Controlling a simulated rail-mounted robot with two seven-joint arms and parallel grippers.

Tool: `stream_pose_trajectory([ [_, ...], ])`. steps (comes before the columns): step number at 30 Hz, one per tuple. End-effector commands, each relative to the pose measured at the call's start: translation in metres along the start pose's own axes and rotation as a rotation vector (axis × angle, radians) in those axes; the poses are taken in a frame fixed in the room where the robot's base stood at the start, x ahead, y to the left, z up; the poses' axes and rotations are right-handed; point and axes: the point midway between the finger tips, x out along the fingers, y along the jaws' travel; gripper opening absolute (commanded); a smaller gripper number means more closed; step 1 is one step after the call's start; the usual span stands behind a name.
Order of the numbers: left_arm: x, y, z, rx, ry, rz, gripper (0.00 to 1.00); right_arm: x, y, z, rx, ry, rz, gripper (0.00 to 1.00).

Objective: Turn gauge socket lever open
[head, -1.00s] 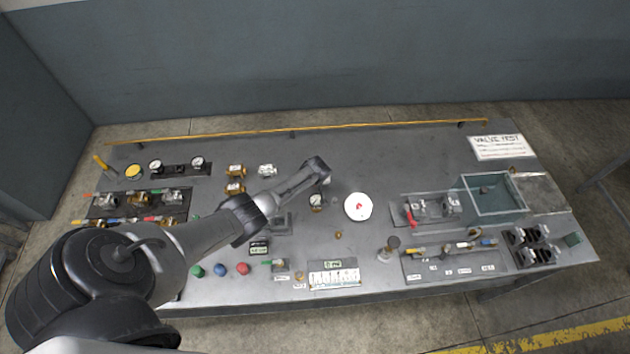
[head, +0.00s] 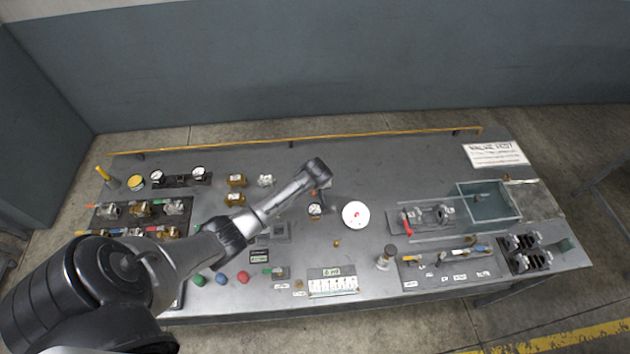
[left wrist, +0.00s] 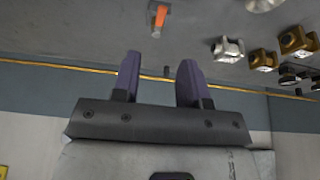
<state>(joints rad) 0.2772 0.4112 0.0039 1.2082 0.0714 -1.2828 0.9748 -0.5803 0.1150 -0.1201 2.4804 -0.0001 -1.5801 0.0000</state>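A small gauge (head: 315,209) with a brass-coloured body stands on the bench just in front of my left gripper, left of a round white disc (head: 355,214). A small orange spot, possibly the lever, shows just behind the gauge, partly hidden by the gripper. In the left wrist view an orange-handled lever (left wrist: 160,17) on a pale metal fitting lies beyond the fingertips, apart from them. My left gripper (left wrist: 158,70) is open and empty; in the head view it hangs over the bench (head: 325,186), its fingers mostly hidden. My right gripper is not in view.
Silver (head: 266,180) and brass fittings (head: 236,181) stand left of my gripper. Valve rows (head: 142,210) fill the left end. A glass-walled tank (head: 488,203) and a red-levered valve are at right. A yellow rail (head: 300,141) runs along the back edge. The bench behind the disc is clear.

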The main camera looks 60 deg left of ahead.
Motion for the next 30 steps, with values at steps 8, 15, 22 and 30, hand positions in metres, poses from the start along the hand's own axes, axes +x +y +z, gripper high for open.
stream_pose_trajectory([
  [8, -0.029, 0.0, 0.001, 0.0, 0.0, 0.0, 0.4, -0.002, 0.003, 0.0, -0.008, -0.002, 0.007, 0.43],
  [15, -0.036, 0.0, 0.001, 0.0, -0.001, -0.001, 0.4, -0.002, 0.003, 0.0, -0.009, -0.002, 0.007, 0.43],
  [22, -0.036, 0.0, 0.001, 0.0, -0.001, -0.001, 0.4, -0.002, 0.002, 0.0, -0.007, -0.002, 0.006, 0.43],
  [30, -0.036, 0.0, 0.001, 0.0, -0.001, -0.001, 0.4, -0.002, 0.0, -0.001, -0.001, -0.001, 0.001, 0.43],
])
